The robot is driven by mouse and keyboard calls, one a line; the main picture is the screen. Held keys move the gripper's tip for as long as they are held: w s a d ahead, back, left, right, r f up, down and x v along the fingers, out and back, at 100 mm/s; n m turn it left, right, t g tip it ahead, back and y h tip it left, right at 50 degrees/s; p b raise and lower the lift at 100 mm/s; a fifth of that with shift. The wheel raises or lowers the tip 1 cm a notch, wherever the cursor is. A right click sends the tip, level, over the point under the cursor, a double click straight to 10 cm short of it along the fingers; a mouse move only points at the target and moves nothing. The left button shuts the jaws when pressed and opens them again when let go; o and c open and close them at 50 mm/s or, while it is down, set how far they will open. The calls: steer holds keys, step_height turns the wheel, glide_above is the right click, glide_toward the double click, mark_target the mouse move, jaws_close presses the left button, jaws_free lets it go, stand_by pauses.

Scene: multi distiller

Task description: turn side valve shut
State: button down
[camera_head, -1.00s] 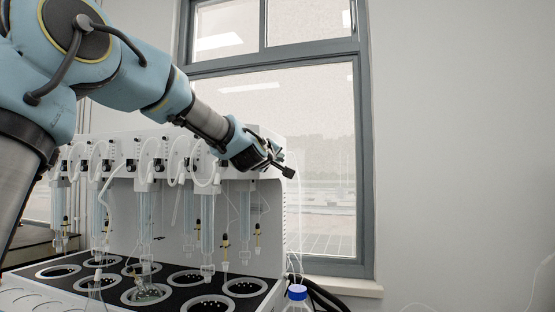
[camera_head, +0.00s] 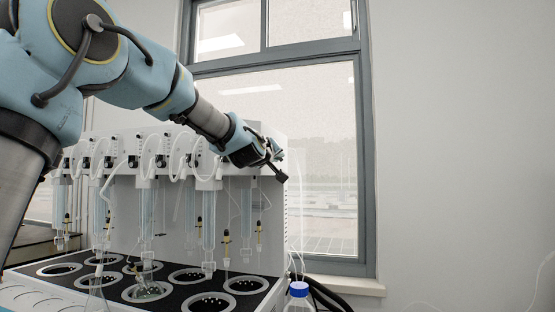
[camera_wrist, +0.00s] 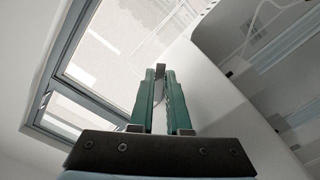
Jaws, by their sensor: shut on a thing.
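My gripper (camera_head: 277,167) is at the upper right side of the white multi distiller (camera_head: 268,130), in front of the window. In the wrist view my gripper (camera_wrist: 160,75) has its green fingers close together, pinching a small part between the tips. This fits the side valve (camera_wrist: 158,90), of which only a thin pale sliver shows. The rest of the valve is hidden by the fingers. In the head view my wrist hides the valve.
Round black heating wells (camera_head: 245,285) with pale rims line the distiller's base, under glass tubes (camera_head: 209,225). A blue-capped bottle (camera_head: 299,290) and black hoses (camera_head: 325,295) stand at the lower right. The window (camera_head: 320,150) is behind; the wall to the right is clear.

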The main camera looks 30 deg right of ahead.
steer(key=c, duration=0.9)
jaws_free()
steer(key=shift+r, duration=0.1)
steer(key=s+a+n+b, duration=0.1)
steer(key=s+a+b, duration=0.1)
steer(key=s+a, duration=0.1)
steer(key=s+a+n+b, duration=0.2)
steer(key=s+a+b, duration=0.1)
steer(key=s+a, duration=0.1)
steer(key=shift+s+a+r, duration=0.2)
steer(key=shift+s, duration=0.05)
steer(key=shift+w+d+b, duration=0.1)
steer(key=shift+d+b, duration=0.15)
steer(key=shift+b, duration=0.1)
